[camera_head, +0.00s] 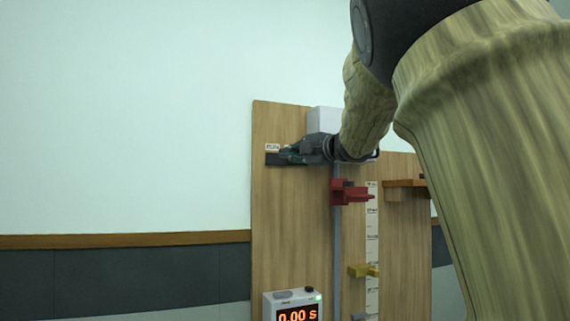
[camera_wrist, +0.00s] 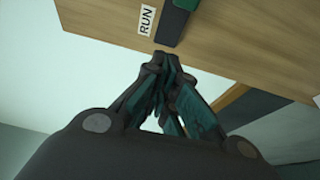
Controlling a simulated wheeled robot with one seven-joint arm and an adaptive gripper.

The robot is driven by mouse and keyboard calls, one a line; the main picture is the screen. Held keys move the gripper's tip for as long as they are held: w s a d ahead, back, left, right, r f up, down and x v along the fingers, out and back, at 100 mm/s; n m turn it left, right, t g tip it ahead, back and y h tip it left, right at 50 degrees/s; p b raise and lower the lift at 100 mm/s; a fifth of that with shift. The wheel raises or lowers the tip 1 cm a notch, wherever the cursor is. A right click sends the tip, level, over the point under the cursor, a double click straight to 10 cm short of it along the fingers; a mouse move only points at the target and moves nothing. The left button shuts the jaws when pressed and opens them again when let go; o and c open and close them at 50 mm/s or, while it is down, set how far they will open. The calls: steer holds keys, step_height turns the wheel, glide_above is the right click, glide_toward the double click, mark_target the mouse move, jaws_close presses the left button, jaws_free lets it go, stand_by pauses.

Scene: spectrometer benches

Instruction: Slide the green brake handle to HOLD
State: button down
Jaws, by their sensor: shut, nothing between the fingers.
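The green brake handle (camera_wrist: 186,4) shows only in part at the top edge of the wrist view, on a dark track (camera_wrist: 172,28). A white RUN label (camera_wrist: 147,19) is on the wooden board beside the track's near end. In the head view a label (camera_head: 272,147) sits above the dark track's left end (camera_head: 271,159), and the handle cannot be made out behind my gripper. My gripper (camera_wrist: 161,62) is shut and empty, its fingertips at or just short of the track's RUN end; contact cannot be told. No HOLD label is readable.
A wooden board (camera_head: 280,220) carries a grey vertical rail (camera_head: 337,260), a red bracket (camera_head: 350,193), a yellow piece (camera_head: 364,271) and a scale strip (camera_head: 372,230). A timer (camera_head: 293,306) reading 0.00 s stands below. A wooden shelf (camera_head: 405,183) is at right. Left of the board is open.

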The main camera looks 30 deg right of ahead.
steer(key=b+v, duration=0.1)
steer(key=v, duration=0.4)
steer(key=shift+s+d+b, duration=0.1)
steer(key=shift+d+b, duration=0.15)
steer(key=shift+b, duration=0.15)
steer(key=shift+a, duration=0.1)
